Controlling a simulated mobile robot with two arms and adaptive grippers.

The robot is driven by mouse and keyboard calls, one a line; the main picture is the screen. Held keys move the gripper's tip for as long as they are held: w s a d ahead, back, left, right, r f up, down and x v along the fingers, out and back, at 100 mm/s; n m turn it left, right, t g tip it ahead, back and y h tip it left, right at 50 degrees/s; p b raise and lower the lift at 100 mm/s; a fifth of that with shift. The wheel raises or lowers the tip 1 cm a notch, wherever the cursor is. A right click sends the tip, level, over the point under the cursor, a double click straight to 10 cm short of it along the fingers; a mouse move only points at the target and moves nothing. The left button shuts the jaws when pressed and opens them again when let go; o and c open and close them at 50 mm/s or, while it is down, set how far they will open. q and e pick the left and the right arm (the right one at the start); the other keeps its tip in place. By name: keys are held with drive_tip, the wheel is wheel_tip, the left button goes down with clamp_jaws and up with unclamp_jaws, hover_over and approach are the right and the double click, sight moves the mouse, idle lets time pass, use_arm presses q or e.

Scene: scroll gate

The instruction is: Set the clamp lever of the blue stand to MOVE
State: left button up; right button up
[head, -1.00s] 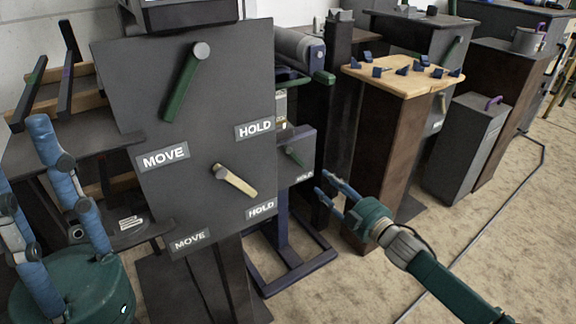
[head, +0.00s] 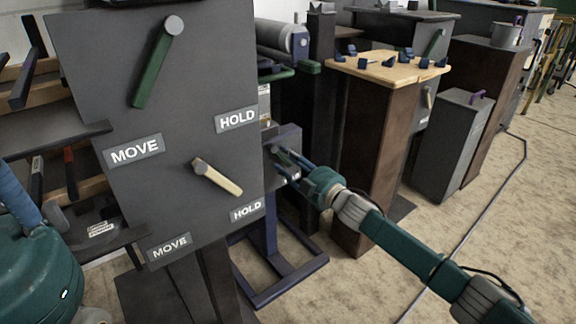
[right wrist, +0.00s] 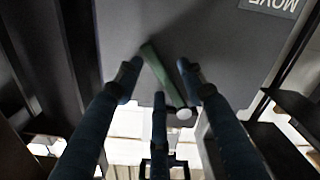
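The blue stand (head: 270,238) stands behind the large grey panel, with its small grey panel (head: 289,136) partly hidden by my right gripper. In the right wrist view, its green clamp lever (right wrist: 161,74) slants away from the upside-down MOVE label (right wrist: 270,4), with a pale round knob at one end. My right gripper (head: 283,160) is at this panel. In the right wrist view its blue fingers (right wrist: 163,85) are spread around the lever, with no clear grip on it. My left gripper (head: 45,228) is partly cut off at the left edge, so its fingertips are hidden.
A large grey panel (head: 85,75) with a green lever (head: 157,62) and a cream lever (head: 217,177) stands close left of my right gripper. A brown pedestal with a wooden top (head: 385,72) stands to the right. Open carpet (head: 480,240) lies at the right.

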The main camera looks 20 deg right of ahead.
drive_tip(key=shift+w, duration=0.15)
clamp_jaws()
drive_tip(key=shift+a, duration=0.1)
